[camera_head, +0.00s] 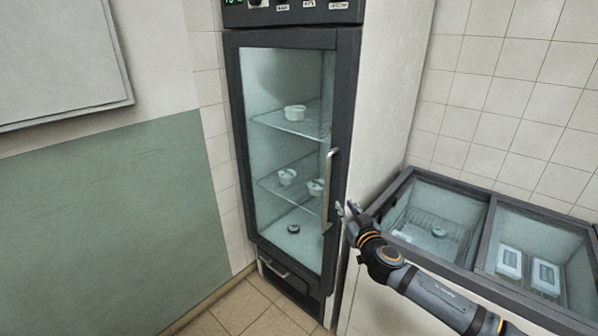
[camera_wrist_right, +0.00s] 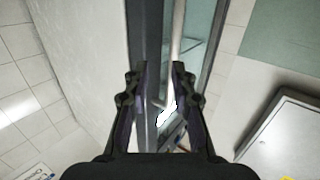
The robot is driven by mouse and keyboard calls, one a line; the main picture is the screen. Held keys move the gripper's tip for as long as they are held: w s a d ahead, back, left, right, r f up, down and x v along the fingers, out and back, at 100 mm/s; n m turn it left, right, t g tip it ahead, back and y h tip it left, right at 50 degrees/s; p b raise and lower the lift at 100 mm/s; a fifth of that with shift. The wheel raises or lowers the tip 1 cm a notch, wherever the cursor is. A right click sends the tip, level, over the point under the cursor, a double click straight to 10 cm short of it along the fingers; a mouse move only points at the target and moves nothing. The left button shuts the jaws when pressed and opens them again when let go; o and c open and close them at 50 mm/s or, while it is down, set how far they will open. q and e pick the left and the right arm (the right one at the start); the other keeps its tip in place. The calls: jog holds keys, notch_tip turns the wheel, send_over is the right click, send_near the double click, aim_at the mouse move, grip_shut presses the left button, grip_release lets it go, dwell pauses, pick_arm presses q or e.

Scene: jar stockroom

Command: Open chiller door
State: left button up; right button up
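The chiller (camera_head: 345,80) is a tall cabinet with a dark-framed glass door (camera_head: 285,105), which looks shut. Its handle (camera_head: 329,190) is a long upright metal bar on the door's right side. My right gripper (camera_head: 345,208) is just right of the handle's lower part. In the right wrist view the gripper (camera_wrist_right: 160,70) is open, with nothing held. The handle (camera_wrist_right: 176,35) there runs down behind the right-hand finger, and its bright lower end shows between the fingers. I cannot tell whether they touch. My left gripper is not in view.
White tubs (camera_head: 295,112) and a dark lid-like item stand inside the chiller. A low glass-topped chest (camera_head: 490,225) with several items stands at the right, under my right arm. A grey board (camera_head: 60,60) hangs on the left wall. The floor (camera_head: 240,308) before the chiller looks clear.

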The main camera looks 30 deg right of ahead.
aim_at(328, 184)
jog(key=shift+t+y, duration=0.3)
jog(key=w+r+p, duration=0.1)
jog(key=w, duration=0.2)
jog(key=w+r+p, duration=0.1)
jog(key=w, duration=0.3)
jog(key=w+r+p, duration=0.1)
jog(key=w, duration=0.2)
jog(key=shift+w+p, duration=0.35)
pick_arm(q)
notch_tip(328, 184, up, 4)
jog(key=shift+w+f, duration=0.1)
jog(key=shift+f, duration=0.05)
pick_arm(e)
jog(key=shift+f, duration=0.1)
grip_shut()
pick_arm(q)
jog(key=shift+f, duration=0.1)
pick_arm(e)
jog(key=shift+w+a, duration=0.1)
